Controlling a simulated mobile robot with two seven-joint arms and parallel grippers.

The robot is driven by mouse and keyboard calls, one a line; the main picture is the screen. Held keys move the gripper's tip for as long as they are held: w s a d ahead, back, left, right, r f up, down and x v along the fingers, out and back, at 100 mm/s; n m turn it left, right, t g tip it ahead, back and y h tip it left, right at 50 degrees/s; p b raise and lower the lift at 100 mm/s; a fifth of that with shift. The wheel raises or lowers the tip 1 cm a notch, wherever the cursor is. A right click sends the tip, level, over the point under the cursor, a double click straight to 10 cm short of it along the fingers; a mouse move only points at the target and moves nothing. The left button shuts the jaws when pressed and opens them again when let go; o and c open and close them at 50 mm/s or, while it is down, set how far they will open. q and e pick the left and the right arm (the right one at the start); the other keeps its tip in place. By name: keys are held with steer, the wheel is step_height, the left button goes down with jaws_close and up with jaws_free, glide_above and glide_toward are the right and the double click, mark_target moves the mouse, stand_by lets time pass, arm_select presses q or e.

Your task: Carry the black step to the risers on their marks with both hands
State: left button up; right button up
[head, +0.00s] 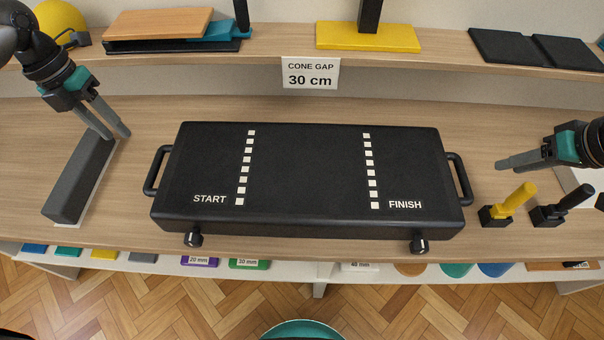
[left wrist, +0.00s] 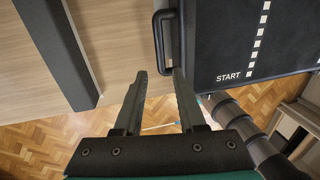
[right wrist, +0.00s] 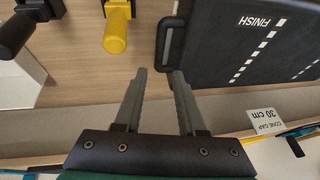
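The black step (head: 308,180) lies flat on the table, with START and FINISH dotted lines and two knobs on its front edge. Its left handle (head: 153,171) and right handle (head: 460,178) stick out at the ends. A dark grey riser block (head: 78,180) sits on a white mark at the left; a second riser is not clearly visible. My left gripper (head: 119,135) is open and empty between that riser and the left handle (left wrist: 160,45). My right gripper (head: 499,165) is open and empty, just right of the right handle (right wrist: 166,45). Neither touches a handle.
Yellow-handled (head: 510,204) and black-handled (head: 562,205) pieces stand right of the step. A white sheet (head: 584,177) shows partly under my right arm. A raised back shelf (head: 270,40) holds boards, a yellow base and the CONE GAP sign (head: 310,74). A lower front shelf holds several coloured items.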

mark_target(152, 167)
arm_select(q)
steer(key=shift+d+f, duration=0.45)
steer(key=shift+f, duration=2)
steer(key=shift+d+f, duration=0.5)
steer(key=shift+f, duration=1.9)
steer(key=shift+d+f, duration=0.45)
steer(key=shift+f, duration=2)
arm_select(e)
steer(key=shift+x, duration=7.45)
arm_select(q)
steer(key=shift+c, duration=0.3)
arm_select(e)
steer(key=shift+c, duration=0.3)
arm_select(q)
jaws_close()
arm_select(e)
jaws_close()
arm_select(q)
steer(key=shift+r, duration=0.1)
steer(key=shift+w+r, duration=0.1)
steer(key=shift+w, duration=0.05)
arm_select(e)
steer(key=shift+w+r, duration=0.15)
steer(key=shift+r, duration=0.05)
